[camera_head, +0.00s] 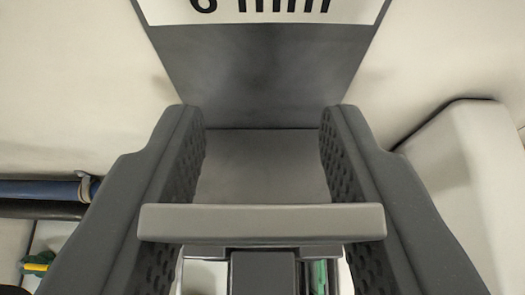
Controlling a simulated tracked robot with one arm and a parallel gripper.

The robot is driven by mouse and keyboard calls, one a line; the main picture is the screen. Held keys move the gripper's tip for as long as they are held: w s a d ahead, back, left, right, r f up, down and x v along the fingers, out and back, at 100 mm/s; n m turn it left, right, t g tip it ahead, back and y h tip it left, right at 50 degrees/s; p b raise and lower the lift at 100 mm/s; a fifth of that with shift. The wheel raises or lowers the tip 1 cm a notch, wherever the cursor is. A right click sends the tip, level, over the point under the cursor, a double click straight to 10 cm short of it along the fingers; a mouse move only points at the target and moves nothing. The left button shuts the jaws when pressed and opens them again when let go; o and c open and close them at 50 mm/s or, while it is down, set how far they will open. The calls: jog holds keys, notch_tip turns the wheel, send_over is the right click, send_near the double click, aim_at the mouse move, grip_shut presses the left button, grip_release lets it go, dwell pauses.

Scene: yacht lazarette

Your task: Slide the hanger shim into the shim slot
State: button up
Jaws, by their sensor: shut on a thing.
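My gripper (263,120) reaches away from the camera, its two dark fingers with textured inner pads on either side of the hanger shim (262,168). It is shut on the shim, a flat grey plate with a raised crossbar at its near end that lies across both fingers. The shim's far end meets the lower edge of a dark grey panel (262,75) just past the fingertips. I cannot tell whether the shim touches the panel or passes under it. No slot opening is clearly visible.
A white label (262,12) reading "6 mm", cut off by the top edge, is on the dark panel. Pale walls stand on both sides, with a rounded pale block (470,165) at right. Blue and black hoses (40,192) run at lower left, near a yellow-green item (38,265).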

jog(key=shift+f+b, duration=1.75)
jog(key=shift+f, duration=1.15)
dwell(0.7)
jog(key=o, duration=1.1)
jog(key=shift+c, duration=0.2)
jog(key=b+v, duration=0.1)
jog(key=v, duration=1.2)
jog(key=shift+s+r, duration=0.15)
jog(key=shift+s, duration=0.2)
jog(key=shift+s, duration=0.1)
jog(key=s+t+b, duration=0.3)
jog(key=s, duration=1)
jog(key=shift+s+a+r+b, duration=0.15)
jog(key=shift+s+r+b, duration=0.05)
jog(key=shift+s+b, duration=0.15)
